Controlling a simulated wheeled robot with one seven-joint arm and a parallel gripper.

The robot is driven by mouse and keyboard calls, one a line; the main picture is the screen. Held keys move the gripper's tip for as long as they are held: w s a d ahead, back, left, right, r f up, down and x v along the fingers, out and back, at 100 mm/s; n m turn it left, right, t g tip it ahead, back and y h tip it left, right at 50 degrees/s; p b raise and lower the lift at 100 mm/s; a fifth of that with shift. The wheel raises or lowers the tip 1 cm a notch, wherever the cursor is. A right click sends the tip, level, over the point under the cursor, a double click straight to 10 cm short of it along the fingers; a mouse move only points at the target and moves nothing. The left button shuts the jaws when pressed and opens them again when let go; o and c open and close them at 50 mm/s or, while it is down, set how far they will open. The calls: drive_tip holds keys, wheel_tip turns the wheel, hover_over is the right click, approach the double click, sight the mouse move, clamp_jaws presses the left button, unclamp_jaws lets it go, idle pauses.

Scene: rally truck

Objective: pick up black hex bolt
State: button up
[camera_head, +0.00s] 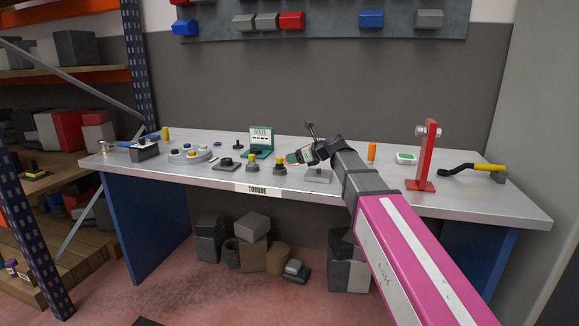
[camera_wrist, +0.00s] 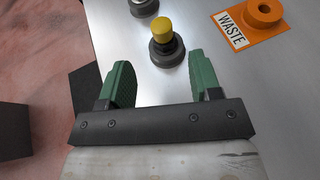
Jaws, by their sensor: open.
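No black hex bolt can be told for certain. A small dark upright piece (camera_head: 238,146) stands at the back of the bench, left of the green BOLTS holder (camera_head: 261,142). A dark square-based piece with a knob (camera_head: 227,163) sits nearer the front. My gripper (camera_head: 293,158) is over the bench's middle, above its front part, right of these dark pieces. In the wrist view my gripper (camera_wrist: 160,62) has its green fingers wide apart with nothing between them. A yellow-topped dark round piece (camera_wrist: 166,46) stands just beyond the fingertips.
The bench (camera_head: 340,188) has a front edge with a TORQUE label. Two yellow-topped pieces (camera_head: 252,165) stand left of my gripper. A round grey tray (camera_head: 188,155) lies at left. A red stand (camera_head: 428,160) rises at right. An orange WASTE piece (camera_wrist: 254,20) shows in the wrist view.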

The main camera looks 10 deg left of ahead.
sight(280, 165)
drive_tip(key=x, duration=0.5)
drive_tip(key=shift+w+a+f, duration=0.1)
drive_tip(key=shift+w+a, duration=0.1)
drive_tip(key=shift+a, duration=0.05)
drive_tip(key=shift+x, duration=2.6)
drive_tip(key=shift+w, duration=0.1)
drive_tip(key=c, duration=1)
